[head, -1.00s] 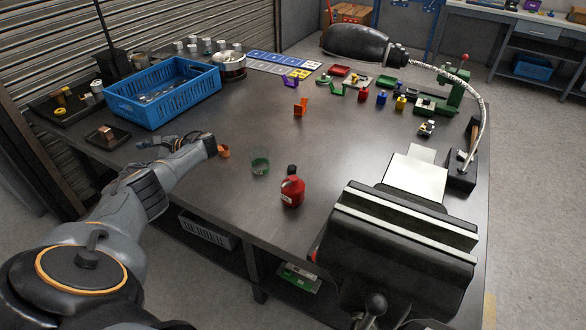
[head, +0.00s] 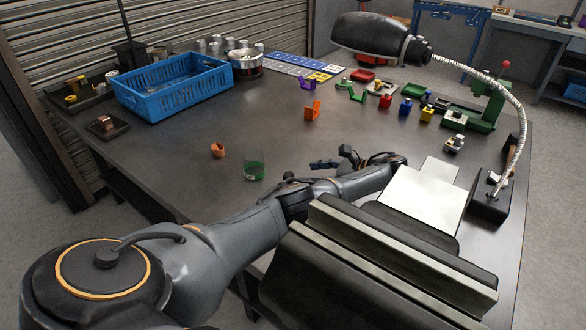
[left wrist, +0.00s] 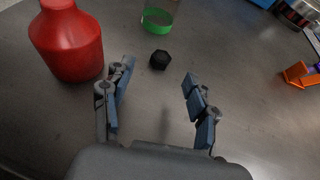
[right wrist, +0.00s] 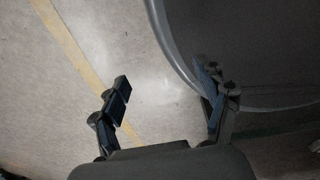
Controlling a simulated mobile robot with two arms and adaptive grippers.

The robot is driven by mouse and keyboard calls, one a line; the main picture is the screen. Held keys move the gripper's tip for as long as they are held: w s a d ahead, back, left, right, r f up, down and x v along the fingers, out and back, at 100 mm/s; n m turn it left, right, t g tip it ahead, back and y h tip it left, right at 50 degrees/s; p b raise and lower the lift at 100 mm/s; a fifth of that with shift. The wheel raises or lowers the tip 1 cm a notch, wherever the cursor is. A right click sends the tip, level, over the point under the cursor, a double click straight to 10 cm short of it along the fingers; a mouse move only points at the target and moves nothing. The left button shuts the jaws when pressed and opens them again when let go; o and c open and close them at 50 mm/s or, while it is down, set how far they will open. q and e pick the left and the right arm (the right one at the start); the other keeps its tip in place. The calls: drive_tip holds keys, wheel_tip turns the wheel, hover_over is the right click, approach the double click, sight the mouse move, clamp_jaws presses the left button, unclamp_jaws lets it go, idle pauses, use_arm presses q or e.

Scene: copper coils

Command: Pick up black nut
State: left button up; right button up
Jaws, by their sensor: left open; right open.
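The black nut (left wrist: 160,60) lies on the dark tabletop in the left wrist view, small and faceted. My left gripper (left wrist: 158,72) is open and empty. The nut appears ahead of its fingers, between the tips in the picture and apart from them. In the head view my left gripper (head: 337,157) is over the table's middle, left of the vise plate; I cannot make out the nut there. My right gripper (right wrist: 162,75) is open and empty above the floor in the right wrist view. It is not visible in the head view.
A red bottle (left wrist: 66,42) stands close to the left finger in the left wrist view. A green-bottomed clear cup (head: 254,170), an orange ring-like part (head: 217,150) and an orange bracket (head: 312,110) are nearby. The vise (head: 390,262) fills the front right.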

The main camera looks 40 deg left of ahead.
sight(290, 175)
use_arm(q)
drive_tip(key=shift+a+f, duration=0.7)
drive_tip(key=shift+a, duration=0.05)
drive_tip(key=x, duration=0.5)
drive_tip(key=shift+a+p, duration=0.3)
drive_tip(key=shift+p, duration=0.1)
drive_tip(key=shift+d, duration=0.1)
clamp_jaws()
